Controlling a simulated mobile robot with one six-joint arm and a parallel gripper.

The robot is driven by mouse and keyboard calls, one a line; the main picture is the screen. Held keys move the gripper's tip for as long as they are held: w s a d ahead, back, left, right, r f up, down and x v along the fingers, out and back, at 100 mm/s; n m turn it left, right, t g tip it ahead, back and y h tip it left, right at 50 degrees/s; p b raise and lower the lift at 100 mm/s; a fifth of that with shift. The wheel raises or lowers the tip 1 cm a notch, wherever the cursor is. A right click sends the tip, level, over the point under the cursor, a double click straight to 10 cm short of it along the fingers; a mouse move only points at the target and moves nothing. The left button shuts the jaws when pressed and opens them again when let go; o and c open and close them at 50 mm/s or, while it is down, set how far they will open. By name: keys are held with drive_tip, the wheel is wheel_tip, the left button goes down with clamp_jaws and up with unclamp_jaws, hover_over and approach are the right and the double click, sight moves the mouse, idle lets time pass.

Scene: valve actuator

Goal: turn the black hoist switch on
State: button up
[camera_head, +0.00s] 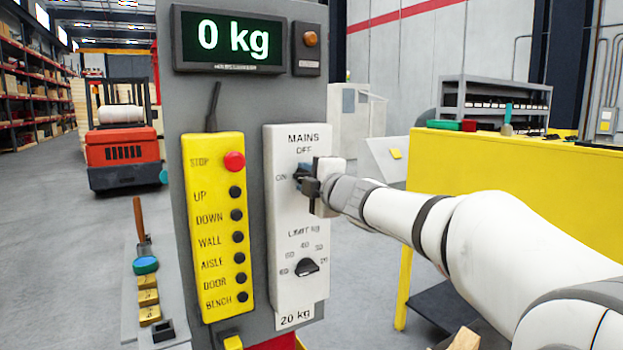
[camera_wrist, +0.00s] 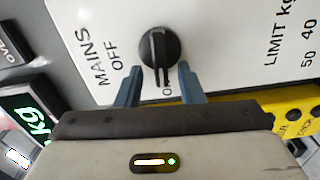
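The black mains switch (camera_wrist: 160,48) is a round knob with a raised bar on a white panel (camera_head: 298,215). In the wrist view its bar points down toward the partly hidden ON label, not toward OFF at the left. My gripper (camera_wrist: 161,88) is open, its two blue-grey fingers either side of the bar's lower end, with a visible gap on each side. In the head view my gripper (camera_head: 306,178) is at the panel beside the ON label and hides most of the switch.
A black limit knob (camera_head: 306,267) sits lower on the same panel. A yellow button box (camera_head: 219,228) with a red stop button (camera_head: 234,161) is to the left. The lit display (camera_head: 232,39) above reads 0 kg. A yellow bench (camera_head: 510,185) stands behind my arm.

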drive_tip(key=v, duration=0.7)
drive_tip(key=shift+s+d, duration=0.25)
drive_tip(key=shift+s, duration=0.1)
drive_tip(key=s+d+f+m+g+h+p, duration=0.2)
drive_tip(key=s+d+f+m+h, duration=0.3)
drive_tip(key=d+m, duration=0.3)
drive_tip(key=s+d+f+m+g+h+p, duration=0.1)
drive_tip(key=s+d+f+m+h+p, duration=0.1)
drive_tip(key=d+f+m+h, duration=0.5)
drive_tip(key=s+d+f+m+g+y+p, duration=0.1)
drive_tip(key=s+f+m+g, duration=0.3)
drive_tip(key=s, duration=0.6)
drive_tip(key=s+d+f+m+g+y+p, duration=0.1)
drive_tip(key=s+f+m+g, duration=0.4)
drive_tip(key=s+f, duration=0.3)
drive_tip(key=s, duration=0.2)
drive_tip(key=shift+s+f+p, duration=0.3)
drive_tip(key=shift+f+p, duration=0.1)
